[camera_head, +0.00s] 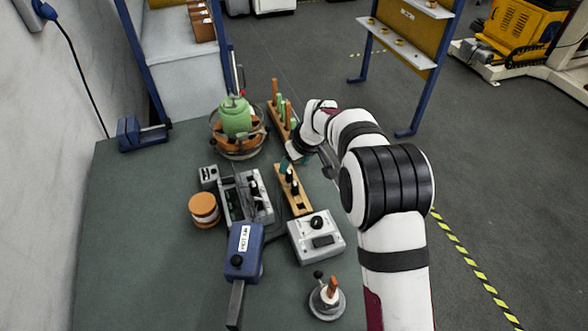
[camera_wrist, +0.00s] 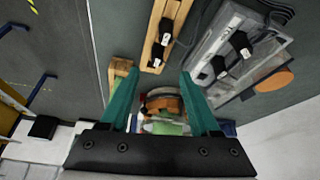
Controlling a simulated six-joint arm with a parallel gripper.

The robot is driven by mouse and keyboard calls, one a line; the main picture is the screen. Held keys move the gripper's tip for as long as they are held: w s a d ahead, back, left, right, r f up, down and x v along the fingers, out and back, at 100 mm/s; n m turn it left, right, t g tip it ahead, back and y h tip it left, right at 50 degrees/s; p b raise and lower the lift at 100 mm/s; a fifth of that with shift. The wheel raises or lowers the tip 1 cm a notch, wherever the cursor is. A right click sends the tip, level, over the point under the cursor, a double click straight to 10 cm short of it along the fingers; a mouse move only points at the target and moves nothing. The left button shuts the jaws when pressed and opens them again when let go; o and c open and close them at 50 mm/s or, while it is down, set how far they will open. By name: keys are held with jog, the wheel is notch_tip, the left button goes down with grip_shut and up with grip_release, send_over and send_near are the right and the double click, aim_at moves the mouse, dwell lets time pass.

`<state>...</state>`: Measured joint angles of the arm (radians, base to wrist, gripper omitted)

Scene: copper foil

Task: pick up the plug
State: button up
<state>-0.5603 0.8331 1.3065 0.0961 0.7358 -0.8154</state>
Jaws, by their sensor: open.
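My gripper (camera_wrist: 159,74) is open, with two teal fingers spread and nothing visibly held between them. Just beyond the fingertips in the wrist view, a wooden rack (camera_wrist: 174,15) holds a black plug (camera_wrist: 165,30) and a second one (camera_wrist: 157,54) closer to the fingers. The rack (camera_head: 302,207) also shows in the head view, beside the end of my arm. More black plugs (camera_wrist: 240,43) sit in a grey box (camera_wrist: 222,25) to the right in the wrist view; the box also shows in the head view (camera_head: 265,213). Which plug the task means cannot be told.
A green vessel (camera_head: 236,118) in a wire stand and a second wooden rack (camera_head: 273,124) are behind. A blue tool (camera_head: 243,250), a white switch box (camera_head: 317,240), a round orange-lidded pot (camera_head: 204,209) and a small metal stand (camera_head: 326,300) are nearer. The left bench is clear.

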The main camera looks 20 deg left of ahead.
aim_at(289, 171)
jog(key=x, duration=0.8)
jog(key=shift+w, duration=0.3)
grip_shut()
